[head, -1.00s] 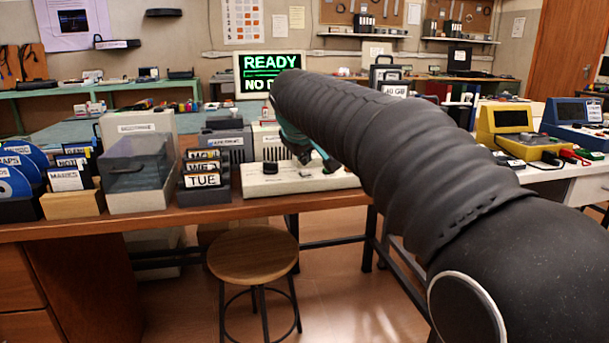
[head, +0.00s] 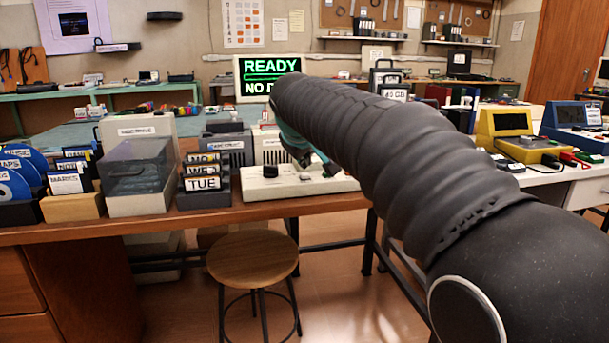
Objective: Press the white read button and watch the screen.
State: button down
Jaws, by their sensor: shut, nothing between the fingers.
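The screen (head: 250,76) stands at the back of the bench and shows green text on black: "READY" with a second line starting "NO D". My arm covers the rest of that line. In front of it a low cream control panel (head: 285,187) lies near the bench's front edge, with a black knob (head: 269,171) at its left. My gripper (head: 328,169), dark with teal parts, points down over the panel's right half, shut and empty. The white read button cannot be made out; it may be behind my gripper. Whether the fingertips touch the panel is unclear.
Left of the panel stand a day-card file box (head: 203,184), a clear-lidded box (head: 138,172) and disks in a holder (head: 15,180). A yellow device (head: 505,128) is at right. A round wooden stool (head: 253,257) stands before the bench (head: 240,211).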

aim_at(304, 175)
jog(key=shift+f, duration=0.1)
jog(key=shift+f, duration=0.35)
jog(key=shift+f+b, duration=0.4)
jog(key=shift+b, duration=0.15)
dwell(0.8)
jog(key=shift+r+p, duration=0.8)
jog(key=shift+r, duration=0.1)
notch_tip(304, 175, up, 3)
jog(key=shift+f+p, duration=0.2)
jog(key=shift+p, duration=1)
jog(key=shift+r+p, duration=0.45)
jog(key=shift+r, duration=0.7)
